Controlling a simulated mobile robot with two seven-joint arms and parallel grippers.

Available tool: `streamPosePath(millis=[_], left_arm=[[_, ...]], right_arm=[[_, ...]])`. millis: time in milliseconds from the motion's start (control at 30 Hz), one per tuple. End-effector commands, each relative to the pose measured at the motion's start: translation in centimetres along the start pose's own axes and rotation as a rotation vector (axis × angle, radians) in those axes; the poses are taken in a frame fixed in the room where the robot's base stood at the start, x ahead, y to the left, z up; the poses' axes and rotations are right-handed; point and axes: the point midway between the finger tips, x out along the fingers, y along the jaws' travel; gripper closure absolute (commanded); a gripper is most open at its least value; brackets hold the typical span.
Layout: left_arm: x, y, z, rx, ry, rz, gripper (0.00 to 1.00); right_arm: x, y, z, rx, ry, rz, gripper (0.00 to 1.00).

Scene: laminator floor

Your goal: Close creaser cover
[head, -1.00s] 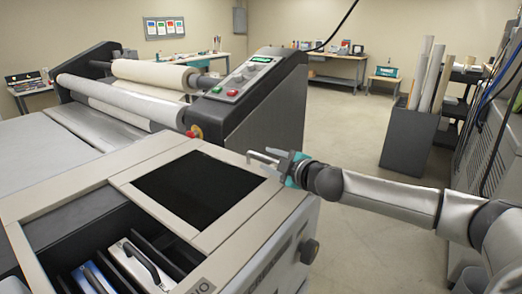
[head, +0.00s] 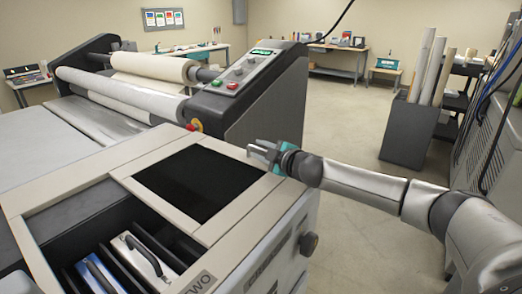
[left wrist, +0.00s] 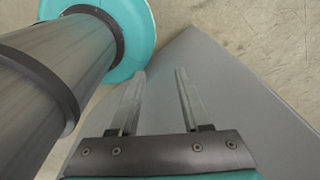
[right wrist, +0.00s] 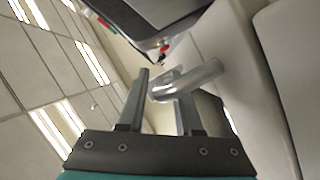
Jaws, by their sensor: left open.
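The creaser in front carries a light frame with a dark rectangular panel (head: 198,183). I cannot tell whether this is the cover itself. My right gripper (head: 261,149) is at the far right corner of this frame. In the right wrist view, a rounded silver bar (right wrist: 205,76), like a handle, crosses in front of one finger of the right gripper (right wrist: 158,78), with its end between the fingers. I cannot tell whether they press on it. My left gripper (left wrist: 160,75) is open and empty in the left wrist view, above a grey surface, and is out of the head view.
An open bay with handled cassettes (head: 137,255) is at the creaser's front left. A laminator with rolls (head: 125,97) and a control panel (head: 238,72) stands behind. A dark knob (head: 308,244) sticks out of the creaser's right side. The floor (head: 345,140) behind my right arm is clear.

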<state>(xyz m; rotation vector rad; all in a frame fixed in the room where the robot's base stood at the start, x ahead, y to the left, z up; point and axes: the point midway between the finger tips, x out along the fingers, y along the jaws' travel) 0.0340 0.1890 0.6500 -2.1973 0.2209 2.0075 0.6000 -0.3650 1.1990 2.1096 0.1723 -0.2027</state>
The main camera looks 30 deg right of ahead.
Motion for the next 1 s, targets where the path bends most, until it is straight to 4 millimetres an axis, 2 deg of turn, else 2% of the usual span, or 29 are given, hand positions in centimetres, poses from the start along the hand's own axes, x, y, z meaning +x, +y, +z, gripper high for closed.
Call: streamPosePath(millis=[33,267,1000], left_arm=[[0.0,0.01,-0.01,0.0,0.0,0.0,0.53],[0.0,0.01,-0.04,-0.001,0.001,0.0,0.53],[0.0,0.01,-0.11,-0.001,0.002,0.0,0.53]], right_arm=[[-0.01,0.01,0.01,0.0,0.0,0.0,0.73],[-0.02,0.0,0.03,0.0,-0.001,0.0,0.99],[-0.03,-0.05,0.06,0.0,-0.001,-0.001,1.0]])
